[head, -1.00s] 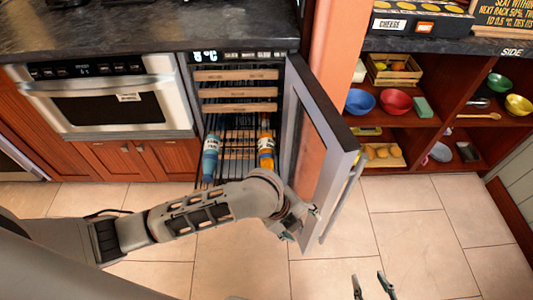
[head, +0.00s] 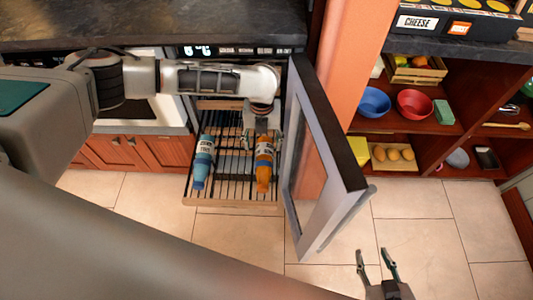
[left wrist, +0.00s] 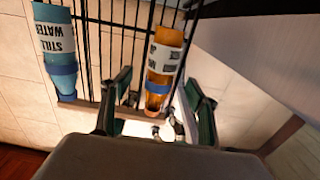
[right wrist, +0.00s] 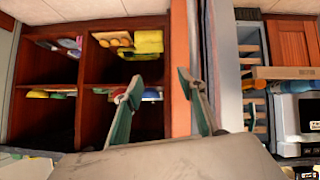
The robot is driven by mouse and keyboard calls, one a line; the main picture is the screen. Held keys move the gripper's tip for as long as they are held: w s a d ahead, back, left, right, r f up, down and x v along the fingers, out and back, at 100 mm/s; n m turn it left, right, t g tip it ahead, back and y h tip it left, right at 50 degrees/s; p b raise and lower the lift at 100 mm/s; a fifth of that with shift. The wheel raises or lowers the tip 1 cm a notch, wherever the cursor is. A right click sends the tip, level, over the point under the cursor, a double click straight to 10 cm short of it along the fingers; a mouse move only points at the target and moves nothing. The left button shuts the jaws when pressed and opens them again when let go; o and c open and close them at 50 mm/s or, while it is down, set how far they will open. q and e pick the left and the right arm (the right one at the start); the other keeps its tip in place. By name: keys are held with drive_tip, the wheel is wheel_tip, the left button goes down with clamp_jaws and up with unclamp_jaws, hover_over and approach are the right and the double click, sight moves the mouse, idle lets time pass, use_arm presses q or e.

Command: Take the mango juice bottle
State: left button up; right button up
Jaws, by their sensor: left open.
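An orange bottle (head: 264,165) with a white label, the likely mango juice, lies on the wire rack (head: 230,202) of the open cooler. Its label is not readable in the head view. My left gripper (head: 265,135) is above the bottle's far end. In the left wrist view the open fingers (left wrist: 156,82) are on either side of the orange bottle (left wrist: 165,60), with gaps visible. A blue bottle (head: 203,162) labelled "still water" (left wrist: 58,45) lies to its left on the same rack. My right gripper (head: 375,256) is open and empty over the floor.
The cooler door (head: 325,165) stands open just right of the rack. An orange post (head: 360,60) and shelves with bowls (head: 416,104) are further right. The black counter (head: 150,22) is above the cooler. Tiled floor in front is clear.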

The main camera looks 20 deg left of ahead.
sight(264, 155)
use_arm(q)
drive_tip(key=shift+s+f, duration=0.2)
drive_tip(key=shift+f, duration=0.75)
drive_tip(key=shift+s+d+f, duration=0.1)
drive_tip(key=shift+d+f, duration=0.05)
drive_tip(key=shift+f, duration=0.2)
drive_tip(key=f, duration=0.2)
drive_tip(key=f+b, duration=0.1)
drive_tip(key=shift+s+d+f+b, duration=0.15)
drive_tip(key=shift+s+f+b, duration=0.05)
drive_tip(key=shift+f+b, duration=0.15)
drive_tip(key=shift+w+f, duration=0.1)
drive_tip(key=shift+f, duration=0.2)
drive_tip(key=shift+r, duration=0.15)
drive_tip(key=shift+c, duration=0.7)
drive_tip(key=c, duration=1.3)
drive_tip(key=shift+w, duration=0.1)
drive_tip(key=shift+c, duration=0.2)
use_arm(e)
drive_tip(key=shift+w+a, duration=0.15)
drive_tip(key=shift+a, duration=0.25)
